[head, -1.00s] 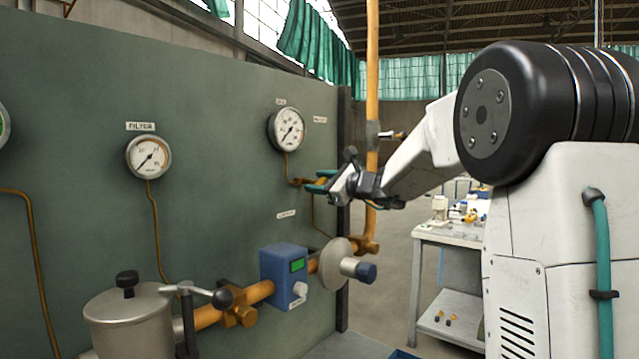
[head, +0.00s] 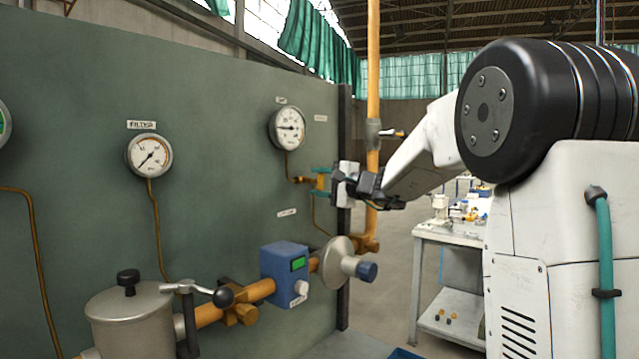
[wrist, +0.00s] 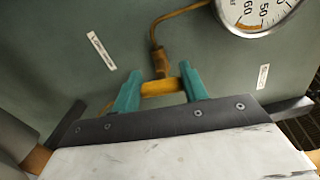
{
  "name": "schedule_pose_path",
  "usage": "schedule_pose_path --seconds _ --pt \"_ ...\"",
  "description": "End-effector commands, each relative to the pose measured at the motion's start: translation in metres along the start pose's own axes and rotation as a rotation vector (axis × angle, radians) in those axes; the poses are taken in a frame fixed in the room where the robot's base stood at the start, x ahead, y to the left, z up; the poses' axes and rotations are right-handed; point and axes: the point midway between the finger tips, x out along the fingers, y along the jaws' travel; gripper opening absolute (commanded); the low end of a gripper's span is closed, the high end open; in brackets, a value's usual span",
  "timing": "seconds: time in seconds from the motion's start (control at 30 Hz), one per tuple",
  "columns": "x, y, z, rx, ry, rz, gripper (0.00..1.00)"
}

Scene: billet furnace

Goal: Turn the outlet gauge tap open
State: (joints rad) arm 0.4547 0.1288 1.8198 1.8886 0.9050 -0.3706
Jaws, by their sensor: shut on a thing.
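The outlet gauge tap (head: 303,180) is a small brass fitting on the thin copper line below the upper right gauge (head: 286,129). The copper line (wrist: 158,45) runs from the tap to the gauge (wrist: 255,12). The gauge needle lies about level. The tap's far side is hidden.
The green panel (head: 225,190) stands close behind the tap. A vertical orange pipe (head: 373,70) with a small valve is just right of my gripper. Below are a blue box (head: 284,275), a grey disc (head: 337,262) and a black-knobbed lever (head: 222,297). A workbench (head: 450,236) stands behind.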

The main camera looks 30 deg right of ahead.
Motion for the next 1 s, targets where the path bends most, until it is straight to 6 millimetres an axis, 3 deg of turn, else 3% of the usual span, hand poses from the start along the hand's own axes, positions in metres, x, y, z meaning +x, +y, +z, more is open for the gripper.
schedule_pose_path --seconds 0.3,0.83,0.87,0.9,0.93,1.0 --pt "-0.0004 0.0034 -0.0006 -0.111 0.001 0.004 0.21" --pt "-0.0004 0.0039 -0.0006 -0.133 0.0 0.005 0.21" --pt "-0.0004 0.0039 -0.0006 -0.133 0.0 0.005 0.49" --pt "-0.0003 0.0037 -0.0005 -0.133 0.0 0.005 0.6" --pt "-0.0003 0.0035 -0.0005 -0.133 0.0 0.004 0.65" --pt "-0.0001 0.003 -0.0002 -0.133 0.0 0.004 0.65"
